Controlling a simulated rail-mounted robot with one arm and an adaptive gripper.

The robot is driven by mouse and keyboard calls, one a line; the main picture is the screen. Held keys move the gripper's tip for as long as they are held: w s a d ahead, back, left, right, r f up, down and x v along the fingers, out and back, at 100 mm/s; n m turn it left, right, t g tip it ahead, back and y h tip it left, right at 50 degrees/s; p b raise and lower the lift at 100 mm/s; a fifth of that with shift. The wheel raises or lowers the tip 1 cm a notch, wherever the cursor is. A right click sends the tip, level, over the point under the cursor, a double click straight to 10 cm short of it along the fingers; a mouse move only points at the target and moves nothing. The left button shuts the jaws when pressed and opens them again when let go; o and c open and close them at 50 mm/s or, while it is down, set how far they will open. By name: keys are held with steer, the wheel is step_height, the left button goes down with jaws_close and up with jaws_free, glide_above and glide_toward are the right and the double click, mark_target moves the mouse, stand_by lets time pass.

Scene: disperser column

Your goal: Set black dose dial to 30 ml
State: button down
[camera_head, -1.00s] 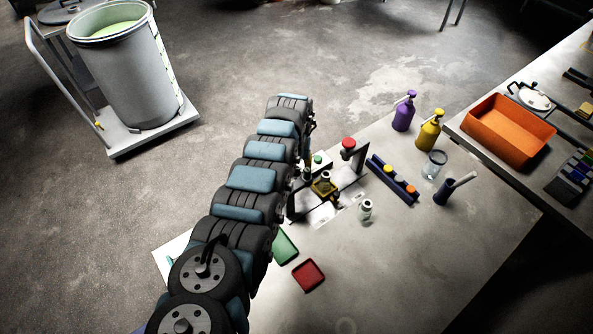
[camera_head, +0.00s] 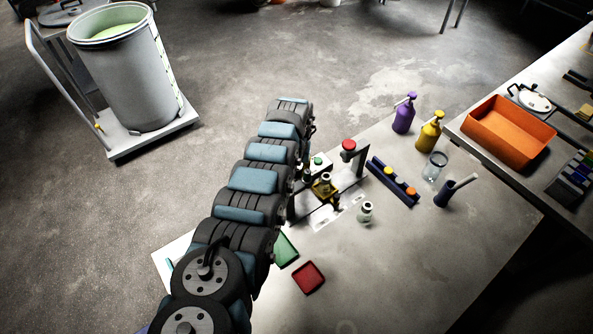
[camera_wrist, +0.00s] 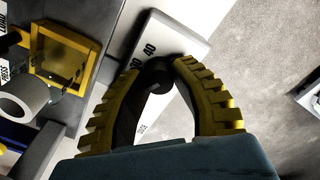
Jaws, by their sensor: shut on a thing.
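The black dose dial (camera_wrist: 158,76) shows in the wrist view between my fingertips, in front of a pale scale plate (camera_wrist: 183,38). My gripper (camera_wrist: 155,70) has yellow ribbed fingers, shut on the dial from both sides. A printed "40" reads on the plate just above the dial, with another number ending in 0 to its left, partly covered. The fingers hide most of the dial, and I cannot tell which mark it points to. In the head view the dispenser stand (camera_head: 361,160) with a red top stands on the bench; my arm hides the dial there.
A yellow square holder (camera_wrist: 60,58) sits left of my gripper. On the bench stand a small clear bottle (camera_head: 365,213), a dark rack (camera_head: 393,181), purple (camera_head: 404,115) and yellow (camera_head: 429,131) pump bottles, and red (camera_head: 308,277) and green (camera_head: 286,250) trays. The front right bench is clear.

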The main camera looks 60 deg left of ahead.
steer(key=m+p, duration=0.1)
steer(key=m, duration=0.4)
steer(key=shift+w+p, duration=0.1)
steer(key=shift+p, duration=0.25)
steer(key=m, duration=0.4)
steer(key=shift+d+m, duration=0.1)
steer(key=shift+m, duration=0.2)
steer(key=shift+f, duration=0.1)
steer(key=c, duration=0.8)
jaws_free()
steer(key=shift+r, duration=0.25)
